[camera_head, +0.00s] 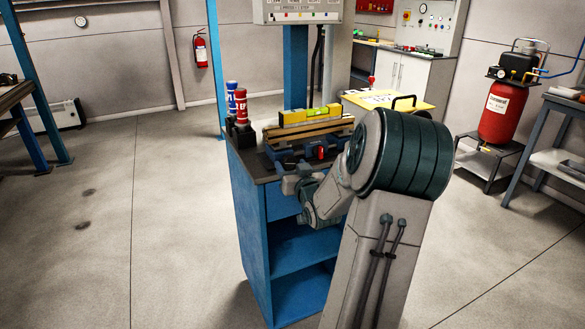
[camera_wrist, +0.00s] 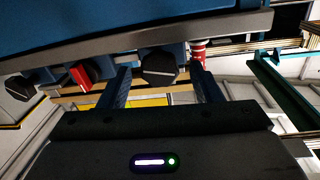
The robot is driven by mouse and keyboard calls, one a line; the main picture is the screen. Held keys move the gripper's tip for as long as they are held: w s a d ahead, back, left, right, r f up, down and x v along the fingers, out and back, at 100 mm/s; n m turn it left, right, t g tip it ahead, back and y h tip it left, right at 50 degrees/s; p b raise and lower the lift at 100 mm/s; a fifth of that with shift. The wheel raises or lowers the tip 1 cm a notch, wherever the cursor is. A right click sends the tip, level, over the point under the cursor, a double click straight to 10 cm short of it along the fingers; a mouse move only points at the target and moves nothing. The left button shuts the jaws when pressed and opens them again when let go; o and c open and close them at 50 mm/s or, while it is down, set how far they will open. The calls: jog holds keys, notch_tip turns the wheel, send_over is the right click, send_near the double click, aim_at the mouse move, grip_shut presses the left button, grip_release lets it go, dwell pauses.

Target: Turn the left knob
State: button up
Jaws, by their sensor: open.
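A blue device (camera_head: 285,155) with knobs on its front sits on the bench top. In the wrist view, which shows the scene upside down, a dark faceted knob (camera_wrist: 158,68) appears between my gripper's fingers (camera_wrist: 161,72). It is the knob nearest the bottles, so the left one. The fingers are apart, with a visible gap on each side of the knob; I cannot tell whether they reach around it. A red knob (camera_wrist: 80,76) is beside it and also shows in the head view (camera_head: 320,152). Another dark knob (camera_wrist: 20,88) is at the wrist view's left edge. In the head view my gripper hides the left knob.
The blue cabinet (camera_head: 252,215) bears the dark bench top. The floor left of the cabinet is clear.

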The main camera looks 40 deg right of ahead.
jog(key=c, duration=1)
jog(key=shift+r+m+p, duration=0.2)
jog(key=shift+m+p, duration=0.75)
jog(key=shift+m, duration=0.25)
jog(key=shift+f+m+p, duration=0.15)
jog(key=shift+m+p, duration=0.3)
jog(key=shift+m, duration=0.55)
jog(key=o, duration=1)
jog(key=v, duration=1.4)
jog(key=shift+r, duration=0.25)
